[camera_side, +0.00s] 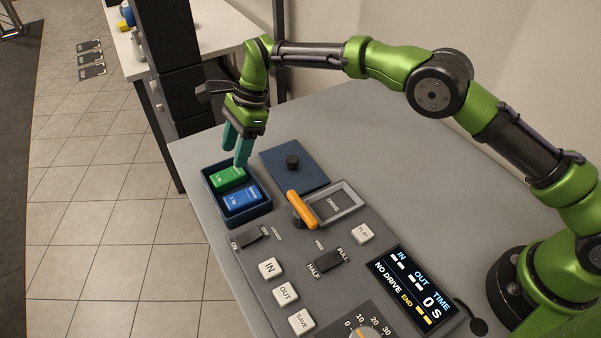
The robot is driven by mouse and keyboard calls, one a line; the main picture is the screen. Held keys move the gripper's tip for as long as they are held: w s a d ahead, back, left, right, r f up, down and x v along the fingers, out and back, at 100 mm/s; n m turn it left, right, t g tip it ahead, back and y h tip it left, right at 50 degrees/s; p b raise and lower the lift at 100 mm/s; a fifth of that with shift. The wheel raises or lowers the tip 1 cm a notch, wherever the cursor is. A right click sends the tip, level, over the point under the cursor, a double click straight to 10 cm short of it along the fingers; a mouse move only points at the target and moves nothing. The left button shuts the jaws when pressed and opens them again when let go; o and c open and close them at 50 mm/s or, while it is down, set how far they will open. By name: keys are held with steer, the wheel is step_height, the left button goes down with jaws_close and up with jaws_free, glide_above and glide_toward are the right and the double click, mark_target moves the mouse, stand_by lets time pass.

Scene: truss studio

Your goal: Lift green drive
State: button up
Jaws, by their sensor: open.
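The green drive (228,178) lies in the dark blue tray (249,217) at the table's left edge. A blue drive (241,197) lies beside it in the same tray, nearer the camera. My gripper (236,158) points down just above the far side of the tray, its teal fingers apart and nothing visible between them. One fingertip is close to the green drive's far edge; I cannot tell whether it touches.
A blue plate with a black knob (293,161) is right of the tray. A control panel has an orange handle (301,209), an empty-looking drive slot (335,204), buttons and a display (412,290). The grey table behind is clear.

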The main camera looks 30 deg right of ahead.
mark_target(227, 174)
steer(key=shift+a+x, duration=0.2)
steer(key=shift+x, duration=2.7)
steer(key=shift+r, duration=0.2)
steer(key=c, duration=0.8)
